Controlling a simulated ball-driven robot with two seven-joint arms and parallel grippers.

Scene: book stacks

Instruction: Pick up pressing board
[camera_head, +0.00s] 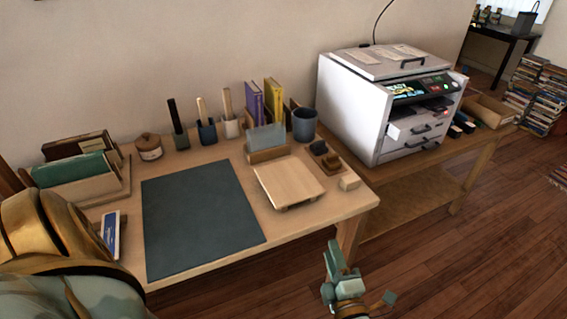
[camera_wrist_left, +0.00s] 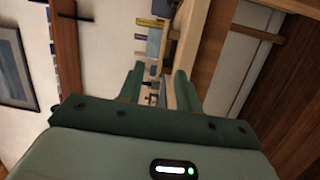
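A light wooden board (camera_head: 288,183), which looks like the pressing board, lies flat, slightly raised, on the desk right of the dark mat. My left gripper (camera_head: 342,272) is in front of the desk's right front corner, lower in the picture than the board and apart from it. In the left wrist view its two green fingers (camera_wrist_left: 158,88) stand apart with nothing held between them. Desk items show small beyond the fingertips there; I cannot clearly pick out the board. My right gripper is in neither view.
The desk holds a dark mat (camera_head: 200,220), a small light block (camera_head: 349,183), a dark cup (camera_head: 306,125) and a card holder (camera_head: 267,145) close behind the board. A white machine (camera_head: 385,100) stands on a table to the right. Open floor (camera_head: 440,260) lies in front.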

